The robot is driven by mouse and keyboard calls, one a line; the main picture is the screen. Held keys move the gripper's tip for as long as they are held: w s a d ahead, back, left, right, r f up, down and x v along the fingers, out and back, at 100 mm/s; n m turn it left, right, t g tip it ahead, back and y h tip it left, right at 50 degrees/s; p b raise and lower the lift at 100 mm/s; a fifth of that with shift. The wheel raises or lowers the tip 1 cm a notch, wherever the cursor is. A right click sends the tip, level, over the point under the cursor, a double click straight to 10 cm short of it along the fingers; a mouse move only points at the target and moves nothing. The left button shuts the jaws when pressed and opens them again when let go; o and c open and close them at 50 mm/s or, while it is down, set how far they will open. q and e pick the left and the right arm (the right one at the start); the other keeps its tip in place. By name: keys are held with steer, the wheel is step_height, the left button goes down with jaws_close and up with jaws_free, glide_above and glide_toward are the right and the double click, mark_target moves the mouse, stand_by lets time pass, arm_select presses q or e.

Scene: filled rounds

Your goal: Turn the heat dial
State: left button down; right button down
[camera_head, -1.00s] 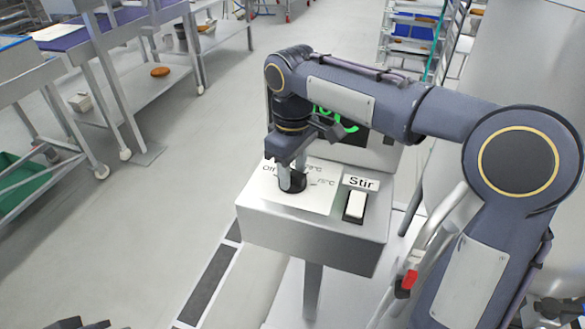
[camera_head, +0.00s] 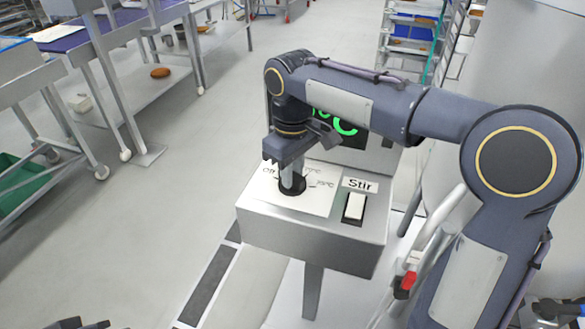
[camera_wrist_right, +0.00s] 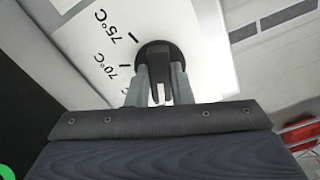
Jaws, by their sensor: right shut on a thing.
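The heat dial is a round black knob with a raised grip bar. It shows in the head view (camera_head: 292,187) on the white label of a grey control box (camera_head: 300,235), and in the right wrist view (camera_wrist_right: 160,57). My right gripper (camera_head: 290,178) points down onto it, its two fingers closed on either side of the grip bar, also in the right wrist view (camera_wrist_right: 160,85). The label carries Off, 70°C and 75°C marks. The fingers hide part of the dial, so its exact setting is unclear. Only a dark tip of my left gripper (camera_head: 85,324) shows at the bottom left.
A white Stir switch (camera_head: 355,207) sits right of the dial. A display (camera_head: 345,125) with green characters stands behind the box, partly covered by my right arm. Steel tables (camera_head: 110,60) stand at the left. A rack with trays (camera_head: 412,35) stands behind. Floor left of the box is clear.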

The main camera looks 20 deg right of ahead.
steer(key=m+p, duration=0.1)
steer(key=m, duration=0.2)
steer(key=shift+r, duration=0.15)
steer(key=m+p, duration=0.1)
steer(key=m, duration=0.3)
steer(key=shift+p, duration=0.35)
steer(key=m+p, duration=0.1)
steer(key=m, duration=0.2)
steer(key=shift+m, duration=0.4)
steer(key=m+p, duration=0.1)
steer(key=m, duration=0.2)
steer(key=shift+m, duration=0.3)
steer(key=m, duration=0.3)
steer(key=shift+m+p, duration=0.3)
steer(key=shift+p, duration=0.05)
steer(key=m+p, duration=0.1)
steer(key=m, duration=0.2)
steer(key=shift+w+m, duration=0.1)
steer(key=shift+m, duration=0.2)
steer(key=m, duration=0.3)
steer(key=shift+p, duration=0.4)
steer(key=shift+m+p, duration=0.45)
steer(key=shift+m, duration=1.55)
